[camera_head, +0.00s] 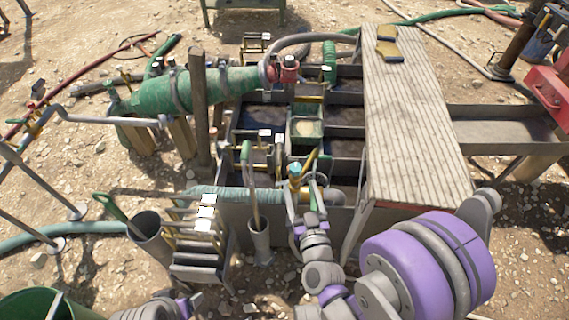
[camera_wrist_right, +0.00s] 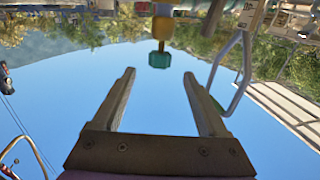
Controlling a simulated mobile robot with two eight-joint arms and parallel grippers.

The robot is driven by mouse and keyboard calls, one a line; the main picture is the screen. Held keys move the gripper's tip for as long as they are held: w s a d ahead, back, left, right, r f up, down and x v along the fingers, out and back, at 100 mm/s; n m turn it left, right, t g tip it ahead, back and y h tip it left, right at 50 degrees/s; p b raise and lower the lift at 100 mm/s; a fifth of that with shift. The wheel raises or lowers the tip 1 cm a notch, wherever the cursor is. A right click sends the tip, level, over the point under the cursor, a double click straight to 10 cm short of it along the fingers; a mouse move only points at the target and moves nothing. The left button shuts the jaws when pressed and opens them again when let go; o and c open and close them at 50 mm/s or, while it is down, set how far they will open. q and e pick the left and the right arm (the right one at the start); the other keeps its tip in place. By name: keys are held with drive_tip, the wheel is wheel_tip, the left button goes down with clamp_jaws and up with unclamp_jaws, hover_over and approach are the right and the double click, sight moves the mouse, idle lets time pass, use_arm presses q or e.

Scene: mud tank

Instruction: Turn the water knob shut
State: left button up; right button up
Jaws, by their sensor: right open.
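The water knob is a small teal cap (camera_head: 295,169) at the front of the tank, beside a yellow pipe. In the right wrist view the knob (camera_wrist_right: 159,60) hangs below a yellow fitting, as that view is upside down. My right gripper (camera_head: 304,184) is open, just below and in front of the knob. In the wrist view its two fingertips (camera_wrist_right: 159,72) stand either side of the knob's line, with the knob around the tip level. No contact with the knob is visible. My left gripper is out of view; only part of my left arm shows at the bottom edge.
The mud tank (camera_head: 344,114) has several compartments. A plank board (camera_head: 410,115) lies over its right side. A shovel handle (camera_head: 250,180) stands in a grey tube left of my right gripper.

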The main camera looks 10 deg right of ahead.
sight(294, 163)
drive_tip(key=w, duration=1)
drive_tip(key=shift+w+d, duration=0.35)
clamp_jaws()
